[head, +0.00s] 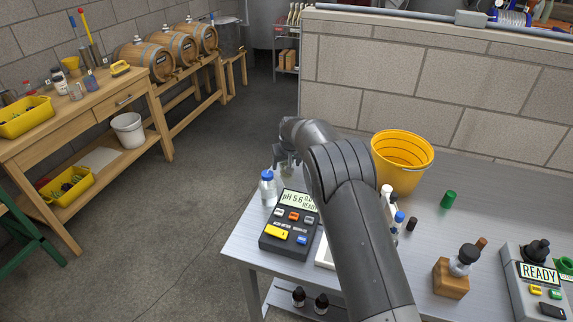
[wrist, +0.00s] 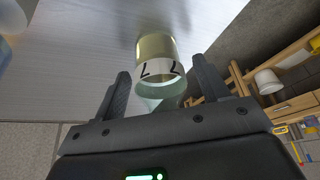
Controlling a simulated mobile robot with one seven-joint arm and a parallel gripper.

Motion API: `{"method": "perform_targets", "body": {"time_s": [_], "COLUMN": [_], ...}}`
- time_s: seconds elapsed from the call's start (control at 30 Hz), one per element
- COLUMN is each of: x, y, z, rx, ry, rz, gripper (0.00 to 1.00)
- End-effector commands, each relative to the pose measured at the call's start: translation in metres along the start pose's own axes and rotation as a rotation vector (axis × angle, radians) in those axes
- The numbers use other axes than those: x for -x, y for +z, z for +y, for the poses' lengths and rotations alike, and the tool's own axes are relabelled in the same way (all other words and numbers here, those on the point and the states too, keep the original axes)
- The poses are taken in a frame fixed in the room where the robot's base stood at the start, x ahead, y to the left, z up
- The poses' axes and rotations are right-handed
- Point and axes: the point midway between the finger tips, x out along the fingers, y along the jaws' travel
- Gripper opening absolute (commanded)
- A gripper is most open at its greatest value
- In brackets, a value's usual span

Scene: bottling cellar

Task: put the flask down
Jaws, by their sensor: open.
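The flask is a small glass vessel with yellowish contents and a white band with dark marks. In the wrist view the flask (wrist: 155,48) lies between the spread fingers, its open rim towards my palm. My gripper (wrist: 164,84) is open, with a visible gap on either side of the flask. In the head view my gripper (head: 287,160) is over the far left part of the grey table (head: 248,240), and only a little of the flask shows below it. The flask appears to be at the tabletop; its base contact is not clear.
A blue-capped bottle (head: 267,190) and a pH meter (head: 289,223) stand close by on the near side. A yellow bucket (head: 402,163) is to the right, by the block wall. My arm hides part of the table's middle. The table's left edge is near.

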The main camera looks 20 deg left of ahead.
Motion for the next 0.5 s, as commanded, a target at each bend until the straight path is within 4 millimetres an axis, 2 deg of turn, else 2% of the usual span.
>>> {"method": "perform_targets", "body": {"time_s": [0.5], "x": [0.094], "y": [-0.001], "z": [0.0], "rx": [-0.001], "ry": [0.0], "rz": [0.004], "gripper": [0.68]}}
